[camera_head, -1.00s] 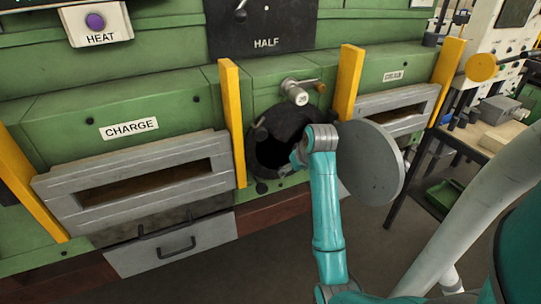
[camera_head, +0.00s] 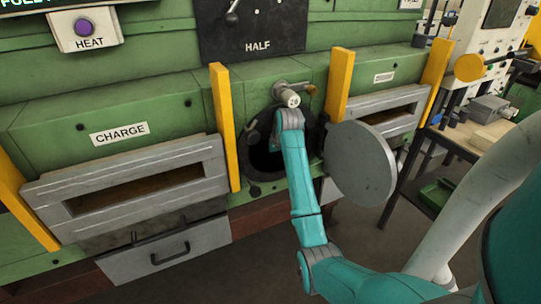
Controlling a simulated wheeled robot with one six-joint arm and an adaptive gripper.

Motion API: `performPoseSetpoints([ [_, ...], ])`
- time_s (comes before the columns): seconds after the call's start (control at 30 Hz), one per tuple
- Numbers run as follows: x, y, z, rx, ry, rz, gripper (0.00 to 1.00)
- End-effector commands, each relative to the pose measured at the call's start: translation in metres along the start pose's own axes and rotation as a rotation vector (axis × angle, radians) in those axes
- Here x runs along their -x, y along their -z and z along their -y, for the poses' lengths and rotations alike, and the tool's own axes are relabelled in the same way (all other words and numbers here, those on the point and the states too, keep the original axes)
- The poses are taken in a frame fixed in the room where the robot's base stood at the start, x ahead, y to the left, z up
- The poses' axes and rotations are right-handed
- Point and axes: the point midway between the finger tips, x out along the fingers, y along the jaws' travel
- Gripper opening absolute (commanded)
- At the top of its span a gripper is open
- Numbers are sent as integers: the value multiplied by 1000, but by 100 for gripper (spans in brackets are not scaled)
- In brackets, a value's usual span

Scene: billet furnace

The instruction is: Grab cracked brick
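No brick that I can make out as cracked shows in the head view. The furnace's round opening (camera_head: 264,160) is dark inside, and its round grey door (camera_head: 360,165) stands swung open to the right. My teal arm reaches up to the right side of this opening, with its wrist in front of the rim. My gripper is not visible; it is hidden behind the wrist or inside the opening, so I cannot see whether it holds anything.
The CHARGE slot (camera_head: 135,188) is at left, with a grey drawer (camera_head: 168,250) below it. Yellow posts (camera_head: 224,125) flank the opening. A second slot (camera_head: 385,108) is at right. A workbench (camera_head: 468,140) with a pale block (camera_head: 491,135) stands at far right, a green tray (camera_head: 440,192) below.

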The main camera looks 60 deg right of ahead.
Motion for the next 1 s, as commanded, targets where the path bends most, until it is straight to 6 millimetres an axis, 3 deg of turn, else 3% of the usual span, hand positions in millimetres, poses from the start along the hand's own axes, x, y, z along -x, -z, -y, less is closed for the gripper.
performPoseSetpoints([
  [0.3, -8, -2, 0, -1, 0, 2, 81],
  [0.37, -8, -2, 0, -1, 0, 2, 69],
  [0.63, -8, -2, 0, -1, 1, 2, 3],
  [1.0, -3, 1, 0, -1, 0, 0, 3],
])
